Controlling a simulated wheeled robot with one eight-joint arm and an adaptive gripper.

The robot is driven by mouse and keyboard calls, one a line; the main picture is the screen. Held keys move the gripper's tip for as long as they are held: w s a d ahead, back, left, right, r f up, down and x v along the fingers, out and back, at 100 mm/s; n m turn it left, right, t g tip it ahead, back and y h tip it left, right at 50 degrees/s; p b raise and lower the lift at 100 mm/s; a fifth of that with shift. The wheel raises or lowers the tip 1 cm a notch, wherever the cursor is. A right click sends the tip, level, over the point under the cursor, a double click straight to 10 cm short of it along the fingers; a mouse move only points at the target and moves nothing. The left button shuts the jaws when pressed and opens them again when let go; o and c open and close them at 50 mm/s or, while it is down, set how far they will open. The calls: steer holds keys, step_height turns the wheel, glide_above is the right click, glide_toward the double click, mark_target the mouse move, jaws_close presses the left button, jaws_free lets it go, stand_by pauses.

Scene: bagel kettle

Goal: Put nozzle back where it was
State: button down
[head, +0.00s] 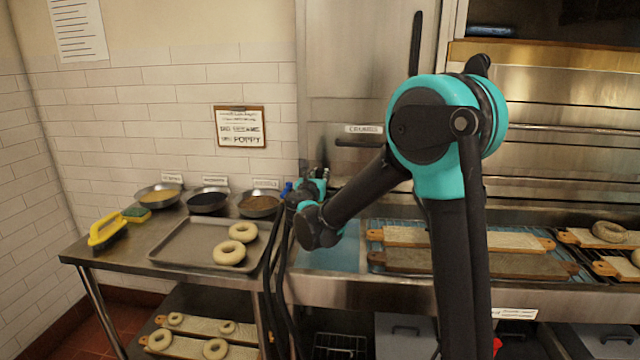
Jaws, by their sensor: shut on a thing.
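My gripper (318,179) is at the far end of my arm, over the back of the counter near the right side of the bowls. It is small in the head view and partly hidden by my own wrist. It is shut on what looks like the nozzle, with a small blue part (286,189) showing at its left. The nozzle's full shape and how it sits in the fingers cannot be made out. Dark hose-like lines (272,280) hang from this area past the counter's front edge.
A steel tray (184,243) with two bagels lies left of my gripper. Bowls (261,203) line the wall behind it. A yellow-handled brush (105,231) is at the left. A basin with blue bottom (330,258) and bagel boards (515,241) are to the right.

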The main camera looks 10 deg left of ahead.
steer(key=shift+f, duration=1.2)
steer(key=shift+f, duration=0.15)
steer(key=c, duration=1.3)
jaws_free()
steer(key=s, duration=0.5)
steer(key=s+a, duration=0.1)
steer(key=s, duration=0.5)
steer(key=s+a, duration=0.1)
steer(key=s, duration=0.5)
steer(key=shift+s+a+f, duration=0.1)
steer(key=shift+s+f, duration=0.05)
steer(key=shift+f, duration=0.25)
